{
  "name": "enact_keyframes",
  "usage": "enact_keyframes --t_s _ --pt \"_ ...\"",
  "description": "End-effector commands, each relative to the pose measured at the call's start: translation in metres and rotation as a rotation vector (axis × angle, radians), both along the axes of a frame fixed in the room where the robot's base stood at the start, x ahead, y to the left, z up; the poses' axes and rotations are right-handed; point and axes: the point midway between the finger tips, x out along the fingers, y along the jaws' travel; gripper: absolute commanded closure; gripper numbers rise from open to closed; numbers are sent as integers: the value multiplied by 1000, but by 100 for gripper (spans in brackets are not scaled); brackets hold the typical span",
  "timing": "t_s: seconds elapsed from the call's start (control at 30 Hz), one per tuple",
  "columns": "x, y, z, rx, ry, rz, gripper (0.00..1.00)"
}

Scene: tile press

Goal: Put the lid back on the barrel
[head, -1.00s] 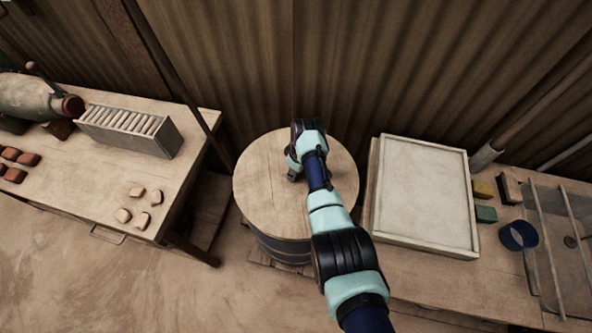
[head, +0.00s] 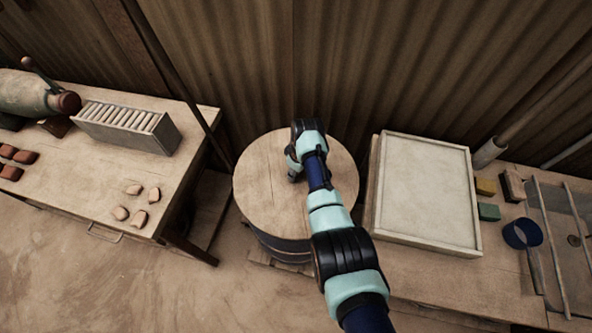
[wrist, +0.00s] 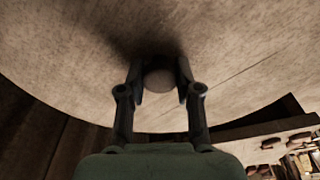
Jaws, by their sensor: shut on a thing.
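The round wooden lid (head: 262,190) lies over the top of the dark barrel (head: 285,246) in the head view. It looks level and covers the barrel's opening; whether it is fully seated all around cannot be told. In the wrist view the lid (wrist: 70,60) fills most of the picture, with a round knob (wrist: 158,80) near its middle. My gripper (wrist: 158,85) is shut on this knob, one finger on each side. In the head view my wrist and arm hide the knob and part of the lid's right side.
On the left, a table (head: 75,180) holds a slatted rack (head: 128,127) and small clay pieces (head: 133,190). On the right, a bench carries a pale framed tray (head: 425,190), a blue cup (head: 522,235) and small blocks. A corrugated wall stands close behind the barrel.

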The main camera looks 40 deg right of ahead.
Motion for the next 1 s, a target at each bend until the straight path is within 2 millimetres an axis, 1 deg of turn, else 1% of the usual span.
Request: enact_keyframes --t_s 0.8,1.0 --pt "1 0 -18 0 -2 0 100" --pt "1 0 -18 -1 -2 0 100"
